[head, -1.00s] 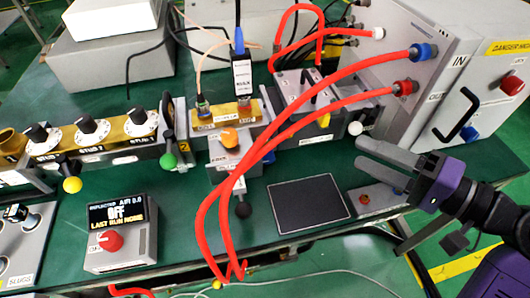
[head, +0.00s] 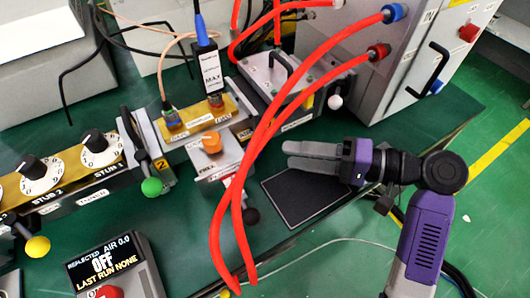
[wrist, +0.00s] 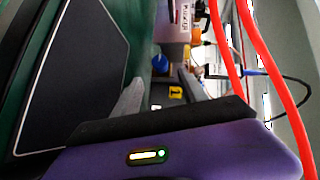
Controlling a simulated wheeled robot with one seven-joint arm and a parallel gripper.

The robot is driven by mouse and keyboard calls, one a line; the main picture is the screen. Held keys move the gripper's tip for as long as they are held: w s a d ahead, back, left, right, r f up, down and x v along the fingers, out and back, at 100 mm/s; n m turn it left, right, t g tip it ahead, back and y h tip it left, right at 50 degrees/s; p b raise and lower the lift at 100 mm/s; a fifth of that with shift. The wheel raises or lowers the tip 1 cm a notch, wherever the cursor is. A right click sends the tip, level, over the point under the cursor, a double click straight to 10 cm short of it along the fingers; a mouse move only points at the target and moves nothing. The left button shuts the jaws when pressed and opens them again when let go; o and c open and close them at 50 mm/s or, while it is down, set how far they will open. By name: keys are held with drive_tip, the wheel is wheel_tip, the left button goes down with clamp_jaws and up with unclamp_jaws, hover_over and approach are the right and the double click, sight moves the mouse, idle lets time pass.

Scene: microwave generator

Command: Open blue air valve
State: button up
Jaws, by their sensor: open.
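My gripper (head: 289,155) is open and empty. It is above the dark mat, its fingers pointing left toward the block with the orange knob (head: 211,142). In the wrist view, a small blue knob (wrist: 160,63) sits by that block, beyond the fingertips of my gripper (wrist: 160,88). It does not show clearly in the head view. Other blue parts are the hose fitting (head: 394,12) and a knob (head: 436,87) on the grey cabinet. I cannot tell from the labels which blue part is the air valve.
Two red hoses (head: 232,215) loop down between my gripper and the orange-knob block. The dark mat (head: 300,206) lies below my gripper. The display box (head: 110,262) reads OFF and AIR 0.0. A white ball knob (head: 335,102) stands behind the fingers.

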sight(253, 151)
drive_tip(key=x, duration=0.7)
drive_tip(key=shift+s+b, duration=0.1)
drive_tip(key=shift+b, duration=0.2)
